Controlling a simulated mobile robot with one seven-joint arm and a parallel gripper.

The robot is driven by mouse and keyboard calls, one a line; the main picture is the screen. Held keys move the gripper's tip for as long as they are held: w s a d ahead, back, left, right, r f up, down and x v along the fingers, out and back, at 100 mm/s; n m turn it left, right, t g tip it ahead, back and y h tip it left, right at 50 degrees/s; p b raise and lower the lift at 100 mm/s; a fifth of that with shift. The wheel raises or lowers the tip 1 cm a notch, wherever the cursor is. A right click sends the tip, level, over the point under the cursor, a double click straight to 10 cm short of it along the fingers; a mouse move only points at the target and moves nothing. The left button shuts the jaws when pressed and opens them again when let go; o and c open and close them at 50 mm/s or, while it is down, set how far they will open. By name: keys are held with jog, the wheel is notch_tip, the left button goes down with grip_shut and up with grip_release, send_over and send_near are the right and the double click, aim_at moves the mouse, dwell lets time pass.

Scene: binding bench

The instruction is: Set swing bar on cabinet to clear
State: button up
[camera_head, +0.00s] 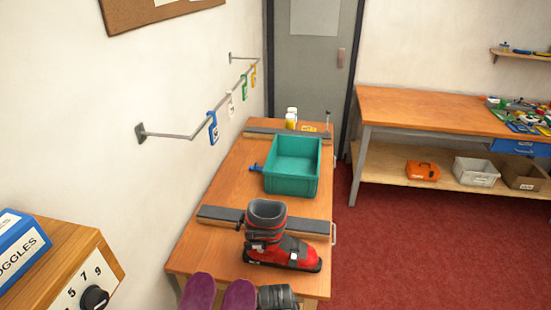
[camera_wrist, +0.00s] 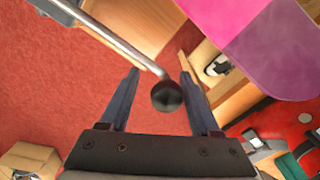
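In the wrist view a thin metal bar (camera_wrist: 120,43) runs in from the upper left and ends in a black ball knob (camera_wrist: 167,96); it looks like the swing bar. My gripper (camera_wrist: 159,73) is open, and the knob shows between its two fingers, nearer the right one, with gaps on both sides. I cannot tell how deep the knob lies between them. The cabinet that bears the bar is not clearly seen, and no "clear" mark is visible. The head view shows neither the bar nor my gripper's fingers.
A wooden box with a numbered dial (camera_head: 94,297) stands at the lower left. A bench (camera_head: 205,258) holds a teal bin (camera_head: 292,165) and a red ski boot (camera_head: 285,255). Hooked tags hang from a wall rail (camera_head: 175,135). Red floor (camera_head: 400,245) is free at the right.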

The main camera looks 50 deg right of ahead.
jog(key=shift+w+d+r, duration=0.15)
jog(key=shift+d+r, duration=0.05)
jog(key=shift+r, duration=0.2)
notch_tip(320, 180, up, 12)
jog(key=shift+r+b, duration=0.2)
jog(key=shift+b, duration=0.75)
